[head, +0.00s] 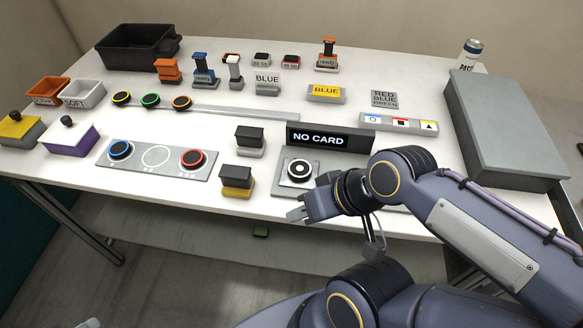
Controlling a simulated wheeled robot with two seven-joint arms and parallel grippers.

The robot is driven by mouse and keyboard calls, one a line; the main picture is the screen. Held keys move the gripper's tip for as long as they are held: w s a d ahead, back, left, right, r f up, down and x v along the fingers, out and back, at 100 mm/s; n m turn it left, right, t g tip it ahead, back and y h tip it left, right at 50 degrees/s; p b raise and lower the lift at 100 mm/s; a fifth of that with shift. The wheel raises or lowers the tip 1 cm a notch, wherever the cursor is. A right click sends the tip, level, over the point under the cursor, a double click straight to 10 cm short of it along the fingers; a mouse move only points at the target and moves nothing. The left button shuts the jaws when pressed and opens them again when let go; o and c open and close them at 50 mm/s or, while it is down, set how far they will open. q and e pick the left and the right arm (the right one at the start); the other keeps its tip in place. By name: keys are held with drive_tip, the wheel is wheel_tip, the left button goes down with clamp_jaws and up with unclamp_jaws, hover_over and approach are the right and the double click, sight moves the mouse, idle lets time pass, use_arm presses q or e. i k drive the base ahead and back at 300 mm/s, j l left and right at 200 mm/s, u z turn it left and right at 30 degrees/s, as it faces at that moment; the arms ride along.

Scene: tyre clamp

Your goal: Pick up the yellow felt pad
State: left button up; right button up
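A small block with a black top and a yellow lower layer (236,192) stands upright near the table's front edge, left of the NO CARD stand; it looks like the yellow felt pad. Another yellow-topped block with a black knob (16,128) lies at the far left edge. My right gripper (293,211) is over the front edge, to the right of the black-and-yellow block and apart from it. I see nothing held in it, but its finger gap is unclear. Only a pale tip, seemingly of my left gripper (88,323), shows at the bottom left.
A similar block with a pale base (249,151) stands just behind. The NO CARD stand (329,138) is close to my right wrist. A button panel (157,157) lies to the left. A large grey box (510,120) fills the right side. A small item (261,232) lies below the table.

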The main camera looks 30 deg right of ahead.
sight(238, 181)
drive_tip(key=l+u, duration=0.25)
drive_tip(key=u, duration=0.2)
drive_tip(key=k+l+u, duration=0.15)
drive_tip(key=u, duration=0.25)
